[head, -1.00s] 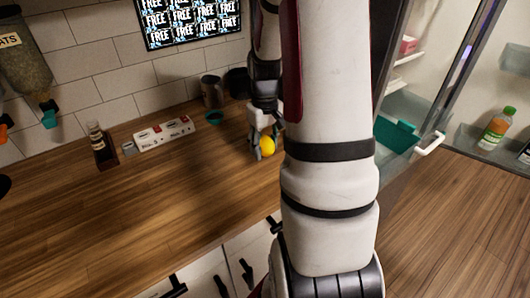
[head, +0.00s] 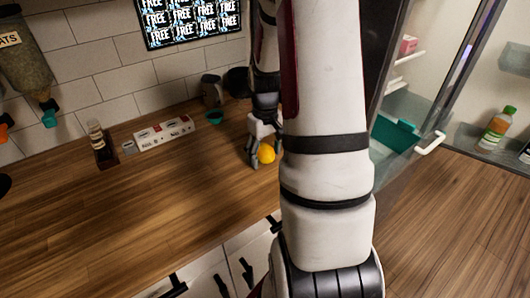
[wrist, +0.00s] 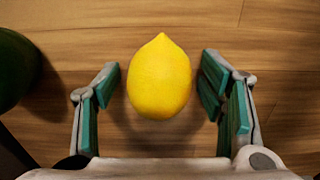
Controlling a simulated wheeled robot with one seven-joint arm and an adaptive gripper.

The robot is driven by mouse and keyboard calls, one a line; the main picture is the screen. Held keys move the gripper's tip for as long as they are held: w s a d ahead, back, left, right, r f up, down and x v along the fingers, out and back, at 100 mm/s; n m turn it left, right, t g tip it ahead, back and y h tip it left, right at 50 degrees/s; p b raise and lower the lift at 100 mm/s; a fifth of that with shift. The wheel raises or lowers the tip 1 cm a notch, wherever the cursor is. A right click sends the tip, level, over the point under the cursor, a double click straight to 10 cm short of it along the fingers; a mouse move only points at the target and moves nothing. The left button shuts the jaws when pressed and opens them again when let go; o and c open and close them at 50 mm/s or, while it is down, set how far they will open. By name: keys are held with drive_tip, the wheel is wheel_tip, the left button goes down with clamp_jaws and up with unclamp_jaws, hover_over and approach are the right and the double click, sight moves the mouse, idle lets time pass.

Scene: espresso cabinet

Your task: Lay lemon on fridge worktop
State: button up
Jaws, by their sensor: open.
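A yellow lemon (head: 266,153) rests on the wooden worktop (head: 190,195), near its right part beside my arm. In the wrist view the lemon (wrist: 159,77) lies between my two fingers, with a gap on each side. My gripper (head: 262,155) is open around the lemon, pointing down, and it also shows in the wrist view (wrist: 160,98) with its teal pads apart. My arm hides part of the worktop to the right of the lemon.
A white power strip (head: 164,133) and a small bottle in a dark holder (head: 102,149) stand by the tiled wall. A grey cup (head: 212,90) and a teal ring (head: 214,118) are behind the lemon. A fridge with an open glass door (head: 425,75) is at right. The front worktop is clear.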

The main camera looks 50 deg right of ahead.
sight(265, 147)
wheel_tip(265, 147, up, 12)
drive_tip(key=shift+r, duration=0.1)
drive_tip(key=a+r+t, duration=0.1)
drive_tip(key=a+r, duration=0.5)
drive_tip(key=a, duration=0.3)
drive_tip(key=s+a+r+n+t, duration=0.1)
drive_tip(key=s+a+r+t, duration=0.1)
drive_tip(key=s+a, duration=0.3)
drive_tip(key=s+a+r+n+t, duration=0.1)
drive_tip(key=s+a+r, duration=0.3)
drive_tip(key=a, duration=0.9)
drive_tip(key=shift+s+a+r+n+t, duration=0.2)
drive_tip(key=shift+s+n+t, duration=0.25)
drive_tip(key=shift+s, duration=0.65)
